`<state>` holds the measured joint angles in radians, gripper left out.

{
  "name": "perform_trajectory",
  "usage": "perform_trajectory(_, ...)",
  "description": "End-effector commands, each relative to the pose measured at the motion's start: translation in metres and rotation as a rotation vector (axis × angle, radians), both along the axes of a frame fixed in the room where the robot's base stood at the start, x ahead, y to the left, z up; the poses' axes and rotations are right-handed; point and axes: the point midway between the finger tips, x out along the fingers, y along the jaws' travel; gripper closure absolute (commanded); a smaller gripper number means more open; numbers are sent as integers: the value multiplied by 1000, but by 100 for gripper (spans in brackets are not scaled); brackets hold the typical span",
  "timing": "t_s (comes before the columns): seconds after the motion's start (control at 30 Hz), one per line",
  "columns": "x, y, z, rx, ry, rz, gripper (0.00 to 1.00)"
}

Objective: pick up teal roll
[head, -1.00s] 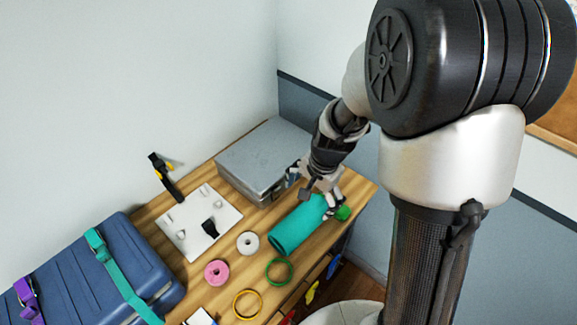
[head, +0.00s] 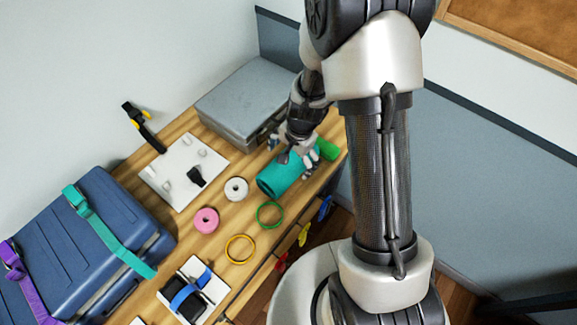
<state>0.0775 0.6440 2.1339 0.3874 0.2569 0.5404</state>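The teal roll (head: 276,180) lies on its side on the wooden bench, near the front edge. Its open round end faces the lower left. My gripper (head: 292,160) is over the far right half of the roll. One finger shows on the back side and one on the front side of it. The fingers look spread across the roll, but I cannot tell whether they press on it. My gripper hides part of the roll's top.
A grey metal case (head: 240,95) stands close behind my gripper. A green item (head: 327,149) lies by the roll's right end. A green ring (head: 269,214), white roll (head: 236,188), pink roll (head: 206,220) and yellow ring (head: 240,248) lie left. A blue suitcase (head: 90,235) is farther left.

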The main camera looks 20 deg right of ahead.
Motion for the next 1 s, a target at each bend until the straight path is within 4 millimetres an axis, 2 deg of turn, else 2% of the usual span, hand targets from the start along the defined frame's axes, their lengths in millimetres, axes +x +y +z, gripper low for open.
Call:
perform_trajectory(0.03,0,0,-11,0,2,-1,3)
perform_trajectory(0.2,3,2,-38,0,4,0,3)
perform_trajectory(0.47,5,2,-41,0,0,1,3)
perform_trajectory(1.0,4,2,-41,-1,1,1,37)
